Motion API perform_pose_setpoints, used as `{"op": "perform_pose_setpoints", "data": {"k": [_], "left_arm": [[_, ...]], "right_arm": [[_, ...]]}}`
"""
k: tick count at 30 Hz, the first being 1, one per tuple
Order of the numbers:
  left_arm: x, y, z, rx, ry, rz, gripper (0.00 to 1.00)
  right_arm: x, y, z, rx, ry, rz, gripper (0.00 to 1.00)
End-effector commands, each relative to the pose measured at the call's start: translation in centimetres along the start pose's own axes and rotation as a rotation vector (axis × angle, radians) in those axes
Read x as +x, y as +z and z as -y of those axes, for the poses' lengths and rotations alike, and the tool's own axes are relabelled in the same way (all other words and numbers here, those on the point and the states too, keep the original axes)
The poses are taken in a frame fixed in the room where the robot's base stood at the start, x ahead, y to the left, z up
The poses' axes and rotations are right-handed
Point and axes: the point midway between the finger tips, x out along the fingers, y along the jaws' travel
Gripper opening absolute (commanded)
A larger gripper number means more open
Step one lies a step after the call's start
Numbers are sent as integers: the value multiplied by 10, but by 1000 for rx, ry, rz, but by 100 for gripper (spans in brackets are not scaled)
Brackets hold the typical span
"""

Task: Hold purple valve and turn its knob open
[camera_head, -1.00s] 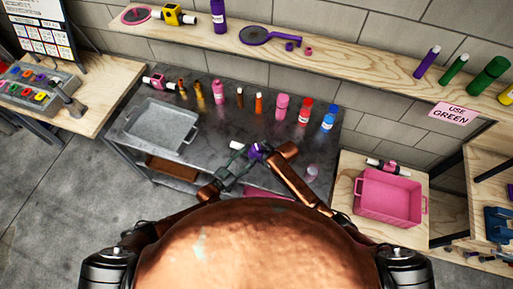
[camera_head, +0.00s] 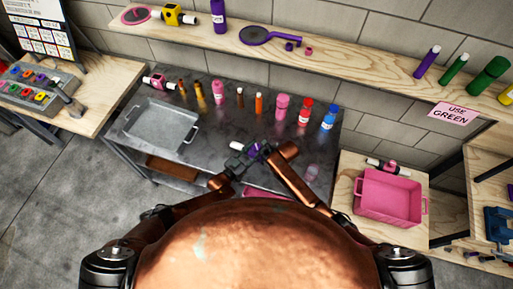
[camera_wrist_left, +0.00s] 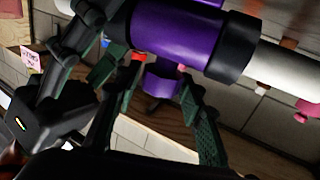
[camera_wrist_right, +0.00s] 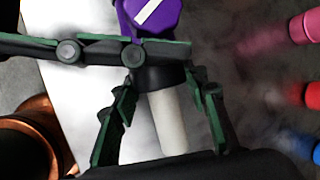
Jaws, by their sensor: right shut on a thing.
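The purple valve (camera_head: 254,151) is held above the dark table, with a white pipe end at its left in the head view. In the left wrist view its purple body (camera_wrist_left: 180,38) has a black collar, and its small purple knob (camera_wrist_left: 161,78) points down. My right gripper (camera_head: 268,152) is shut on the valve; in the right wrist view its fingers are around the black collar and white pipe (camera_wrist_right: 166,120). My left gripper (camera_head: 242,160) is at the valve. In the left wrist view its fingers (camera_wrist_left: 155,100) are apart on either side of the knob, with contact unclear.
The dark table (camera_head: 190,170) holds a grey tray (camera_head: 158,125) at left and a row of bottles (camera_head: 259,103) behind the grippers. A pink bin (camera_head: 388,197) stands on the wooden table at right.

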Motion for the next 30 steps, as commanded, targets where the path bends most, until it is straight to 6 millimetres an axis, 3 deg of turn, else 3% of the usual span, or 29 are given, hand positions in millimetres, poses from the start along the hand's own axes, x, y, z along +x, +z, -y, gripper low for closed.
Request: {"op": "perform_pose_setpoints", "data": {"k": [12,20,30], "left_arm": [[0,0,0,0,0,0,6],[1,0,-5,-9,-48,-5,6],[3,-3,-6,-9,-238,-9,6]], "right_arm": [[0,0,0,0,0,0,7],[0,0,0,0,0,0,7],[0,1,0,0,1,1,7]]}}
